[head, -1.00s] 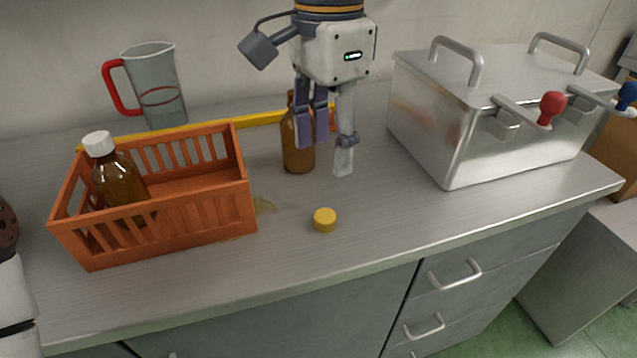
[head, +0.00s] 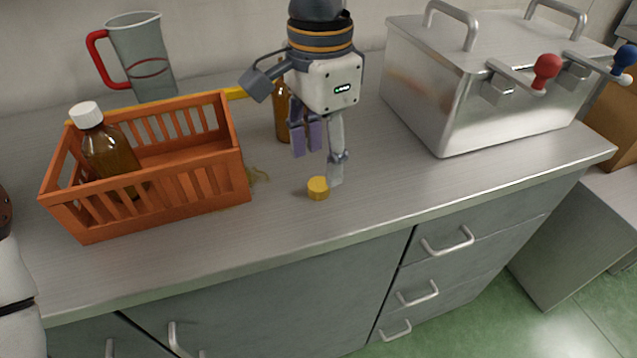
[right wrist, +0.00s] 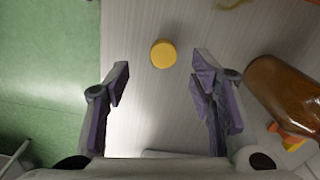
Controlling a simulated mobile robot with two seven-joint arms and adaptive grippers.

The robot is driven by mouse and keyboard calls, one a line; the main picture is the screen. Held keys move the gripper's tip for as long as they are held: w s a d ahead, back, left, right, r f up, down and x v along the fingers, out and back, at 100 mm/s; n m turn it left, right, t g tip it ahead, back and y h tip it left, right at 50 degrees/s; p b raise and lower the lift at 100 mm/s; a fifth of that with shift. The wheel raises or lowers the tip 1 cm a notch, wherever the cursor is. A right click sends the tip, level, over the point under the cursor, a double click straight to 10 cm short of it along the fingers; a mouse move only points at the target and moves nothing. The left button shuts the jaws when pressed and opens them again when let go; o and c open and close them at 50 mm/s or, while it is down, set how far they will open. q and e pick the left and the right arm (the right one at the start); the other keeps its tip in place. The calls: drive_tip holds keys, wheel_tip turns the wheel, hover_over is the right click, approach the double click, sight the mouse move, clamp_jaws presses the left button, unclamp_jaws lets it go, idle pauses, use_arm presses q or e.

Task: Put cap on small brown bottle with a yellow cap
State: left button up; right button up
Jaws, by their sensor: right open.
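The round yellow cap (head: 317,189) lies flat on the grey counter, to the right of the crate. My right gripper (head: 321,167) is open and empty, pointing down close to the cap. In the right wrist view the cap (right wrist: 163,54) shows just beyond the gap between the open fingertips (right wrist: 160,68), apart from both. In the right wrist view the bottle (right wrist: 285,98) shows at the right, outside the fingers. My left gripper is not in view.
An orange crate (head: 160,198) at left holds a brown bottle with a white cap (head: 108,150). A clear jug (head: 145,58) with a red handle stands behind it. A steel box (head: 470,105) fills the right back. The counter front is clear.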

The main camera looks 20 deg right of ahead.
sight(319, 184)
drive_tip(key=f, duration=0.5)
drive_tip(key=shift+w+f, duration=0.1)
drive_tip(key=shift+w, duration=0.1)
drive_tip(key=c, duration=0.8)
